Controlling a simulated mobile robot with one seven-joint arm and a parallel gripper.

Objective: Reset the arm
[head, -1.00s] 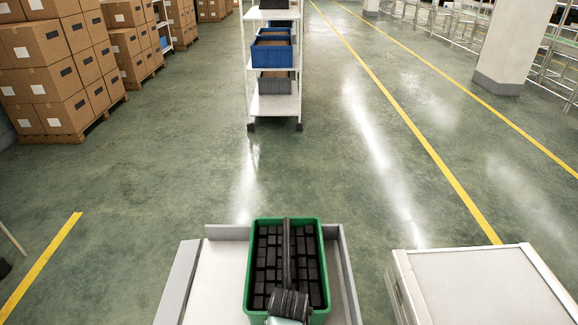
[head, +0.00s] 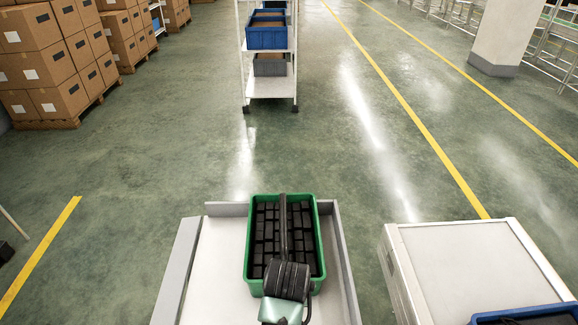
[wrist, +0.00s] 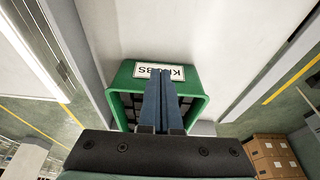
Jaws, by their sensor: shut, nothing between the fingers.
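My gripper (wrist: 163,75) shows in the wrist view as two blue fingers pressed together, with nothing between them. Behind the fingers is a green crate (wrist: 126,76) with a white label that reads KNOBS upside down. The fingers overlap the label and the crate's opening in this view; I cannot tell how far apart they are from it. In the head view the green crate (head: 319,240) holds several dark blocks and rests on a pale conveyor surface (head: 214,265). My dark arm end lies across the middle of the crate in this view and hides part of the contents.
Grey side rails (head: 176,270) edge the conveyor. A pale cabinet (head: 470,262) stands to the right, with a blue bin (head: 525,312) at the bottom corner. A white rack (head: 270,86) with bins and stacked cartons (head: 45,55) stand farther off. Open floor lies between.

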